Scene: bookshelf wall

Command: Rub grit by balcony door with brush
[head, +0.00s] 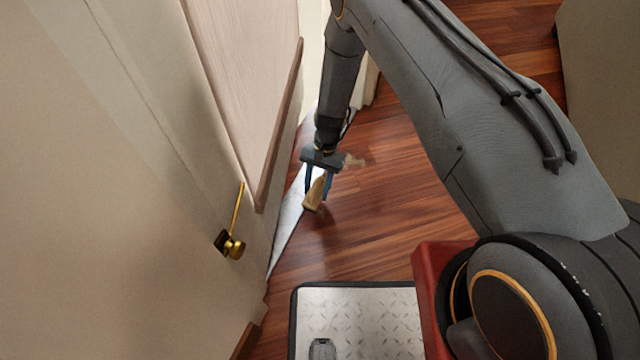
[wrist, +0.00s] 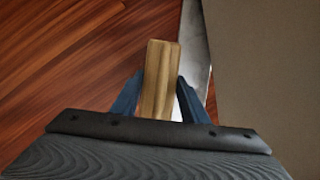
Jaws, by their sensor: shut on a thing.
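My gripper (head: 318,185) reaches down near the floor beside the door wall in the head view. Its blue fingers are shut on a wooden brush (head: 314,193), which also shows between the fingers in the wrist view (wrist: 159,75). The brush's underside is hidden, and I cannot tell whether it touches the floor. A tan patch of grit (head: 354,161) lies on the wood floor just right of the gripper in the head view. The door (head: 245,80) with a wooden edge is at the upper left; I cannot tell for sure that it is the balcony door.
A pale metal threshold strip (head: 290,217) runs along the wall's foot, left of the brush. A brass handle (head: 231,243) sticks out from the left wall. Open wood floor (head: 390,200) lies right of the gripper. A beige block (head: 600,70) stands at the upper right.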

